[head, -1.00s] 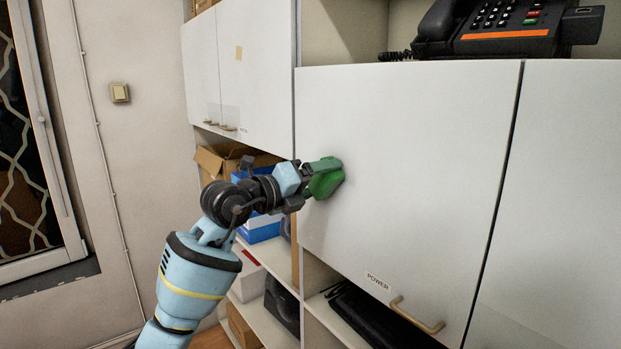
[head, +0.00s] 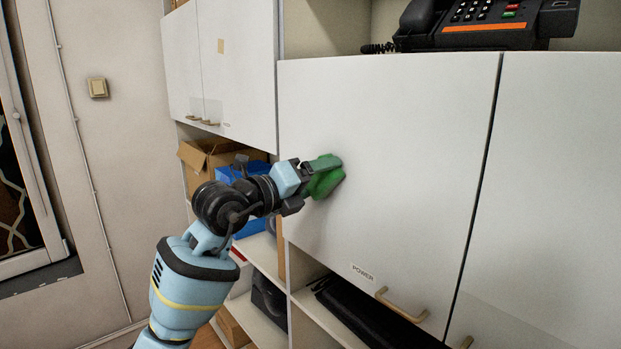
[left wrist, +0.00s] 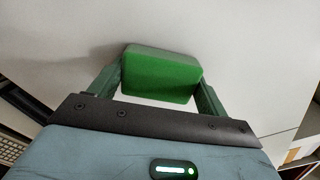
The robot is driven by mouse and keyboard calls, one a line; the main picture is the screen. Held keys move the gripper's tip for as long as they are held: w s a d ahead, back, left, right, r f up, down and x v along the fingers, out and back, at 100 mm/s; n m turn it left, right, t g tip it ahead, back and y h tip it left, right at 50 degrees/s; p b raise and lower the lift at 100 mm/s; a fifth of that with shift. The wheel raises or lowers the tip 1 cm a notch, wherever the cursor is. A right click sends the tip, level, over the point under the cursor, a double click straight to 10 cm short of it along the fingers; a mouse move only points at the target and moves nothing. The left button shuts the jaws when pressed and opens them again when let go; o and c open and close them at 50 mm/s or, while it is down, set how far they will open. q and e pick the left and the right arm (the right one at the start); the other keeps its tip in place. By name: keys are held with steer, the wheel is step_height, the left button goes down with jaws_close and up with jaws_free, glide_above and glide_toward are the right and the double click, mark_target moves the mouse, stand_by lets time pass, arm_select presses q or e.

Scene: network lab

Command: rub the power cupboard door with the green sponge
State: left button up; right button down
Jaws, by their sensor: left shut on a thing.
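The power cupboard door (head: 410,150) is a flat white panel with a small POWER label (head: 362,273) and a tan handle (head: 400,305) at its lower edge. My left gripper (head: 318,176) is shut on the green sponge (head: 325,181), in front of the left part of the door. The sponge seems to lie against the door surface. In the left wrist view the green sponge (left wrist: 162,74) sits between both fingers of my left gripper (left wrist: 160,90), with the white panel behind it. My right gripper is not in view.
A black phone (head: 485,22) stands on the shelf above the door. Left are other white cupboard doors (head: 235,75), a cardboard box (head: 208,155) and a blue box (head: 240,176). A black item (head: 370,320) lies on the shelf below. Another white door (head: 555,190) adjoins on the right.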

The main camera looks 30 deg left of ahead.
mark_target(327, 184)
arm_select(q)
steer(key=shift+d, duration=0.2)
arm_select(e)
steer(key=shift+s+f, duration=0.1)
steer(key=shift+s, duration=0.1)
arm_select(q)
steer(key=shift+s+d, duration=0.3)
steer(key=shift+d, duration=0.25)
steer(key=shift+s+d, duration=0.35)
steer(key=shift+d, duration=0.5)
steer(key=shift+s+d, duration=0.1)
steer(key=shift+d, duration=0.15)
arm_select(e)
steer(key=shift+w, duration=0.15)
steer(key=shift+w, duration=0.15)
arm_select(q)
steer(key=shift+a, duration=0.4)
steer(key=shift+w+a, duration=0.4)
steer(key=shift+a, duration=0.3)
steer(key=shift+w+a, duration=0.35)
steer(key=shift+a, duration=0.35)
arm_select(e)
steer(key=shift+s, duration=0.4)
